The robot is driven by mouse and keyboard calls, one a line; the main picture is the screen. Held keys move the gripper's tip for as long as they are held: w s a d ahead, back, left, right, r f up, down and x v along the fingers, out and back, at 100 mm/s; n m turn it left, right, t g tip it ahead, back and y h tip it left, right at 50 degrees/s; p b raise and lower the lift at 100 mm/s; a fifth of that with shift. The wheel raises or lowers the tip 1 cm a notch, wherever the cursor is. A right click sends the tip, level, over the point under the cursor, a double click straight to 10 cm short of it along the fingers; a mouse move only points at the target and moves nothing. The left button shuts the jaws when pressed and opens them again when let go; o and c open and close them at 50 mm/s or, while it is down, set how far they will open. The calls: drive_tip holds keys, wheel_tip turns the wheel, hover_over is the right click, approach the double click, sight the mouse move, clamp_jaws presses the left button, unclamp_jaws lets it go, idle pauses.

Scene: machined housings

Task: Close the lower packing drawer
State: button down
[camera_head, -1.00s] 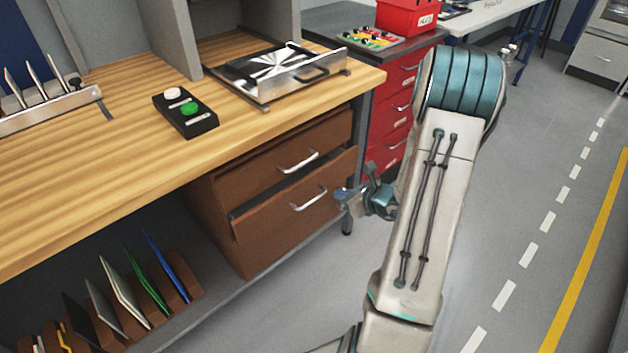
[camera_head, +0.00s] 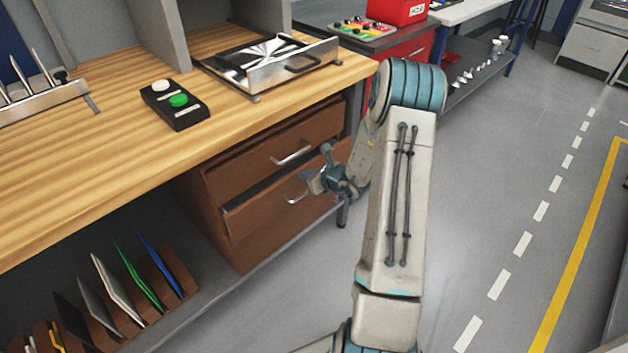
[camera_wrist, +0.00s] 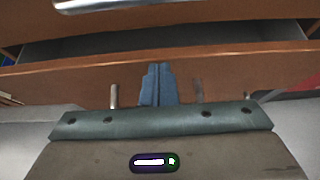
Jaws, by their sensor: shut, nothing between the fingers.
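The lower packing drawer (camera_head: 258,229) is a brown drawer under the wooden workbench. It stands partly open, with a dark gap above its front. In the wrist view its front (camera_wrist: 60,82) crosses the picture below that gap. Its metal handle (camera_head: 292,196) is partly covered by my gripper (camera_head: 314,182); two upright metal pieces show beside the fingers in the wrist view. My gripper's blue fingers (camera_wrist: 157,84) are shut and empty, pointing at the drawer front. I cannot tell whether they touch it.
The upper drawer (camera_head: 250,168), with its own handle (camera_head: 292,154), is directly above. The workbench top (camera_head: 110,165) overhangs both drawers and holds a two-button box (camera_head: 174,105) and a metal tray (camera_head: 300,70). A folder rack (camera_head: 180,270) is at lower left. Open floor (camera_head: 480,200) lies right.

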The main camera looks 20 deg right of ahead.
drive_tip(key=shift+w, duration=0.1)
drive_tip(key=shift+w+a+b, duration=0.25)
drive_tip(key=shift+w+b, duration=0.05)
drive_tip(key=shift+w, duration=0.3)
drive_tip(key=shift+w+a+b, duration=0.2)
drive_tip(key=shift+w+b, duration=0.05)
drive_tip(key=shift+w, duration=0.3)
